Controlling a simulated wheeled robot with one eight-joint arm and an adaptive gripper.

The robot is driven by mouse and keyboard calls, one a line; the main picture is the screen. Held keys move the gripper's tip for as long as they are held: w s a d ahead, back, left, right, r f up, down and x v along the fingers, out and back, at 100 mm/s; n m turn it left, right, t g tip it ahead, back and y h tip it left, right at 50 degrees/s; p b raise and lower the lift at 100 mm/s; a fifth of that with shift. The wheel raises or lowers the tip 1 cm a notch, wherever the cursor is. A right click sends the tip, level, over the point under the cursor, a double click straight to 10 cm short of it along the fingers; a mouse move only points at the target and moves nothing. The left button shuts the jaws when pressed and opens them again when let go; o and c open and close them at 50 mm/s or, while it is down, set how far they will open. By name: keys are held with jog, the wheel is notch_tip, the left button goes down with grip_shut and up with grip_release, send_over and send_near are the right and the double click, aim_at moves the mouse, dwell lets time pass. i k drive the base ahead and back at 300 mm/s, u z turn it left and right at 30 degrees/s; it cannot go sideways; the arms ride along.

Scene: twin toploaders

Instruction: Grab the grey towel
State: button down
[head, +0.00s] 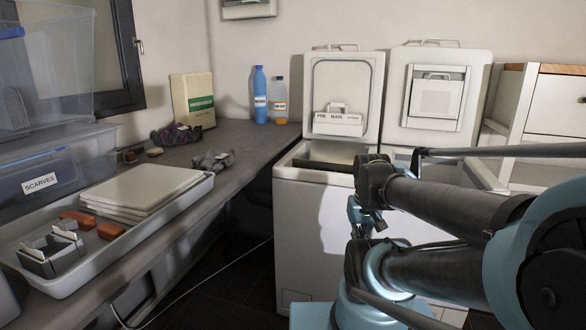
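A crumpled grey cloth (213,160), which looks like the grey towel, lies on the dark counter near its right edge. A darker, purplish crumpled cloth (176,134) lies behind it to the left. My arm fills the lower right, in front of the white toploaders. What seems to be my gripper (362,213) shows at the arm's left end, well to the right of the grey cloth and apart from it. Its fingers are too small and dark to tell open from shut.
The dark counter (222,183) bears a tray (190,202) with pale boards and orange blocks, a blue bottle (260,98) and a box (193,100). Two white toploaders (300,225) with raised lids stand right of it. A cable (205,289) crosses the dark floor.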

aim_at(214, 160)
jog(key=u, duration=0.95)
jog(key=k, duration=0.7)
jog(key=z, duration=0.3)
jog(key=i, duration=0.5)
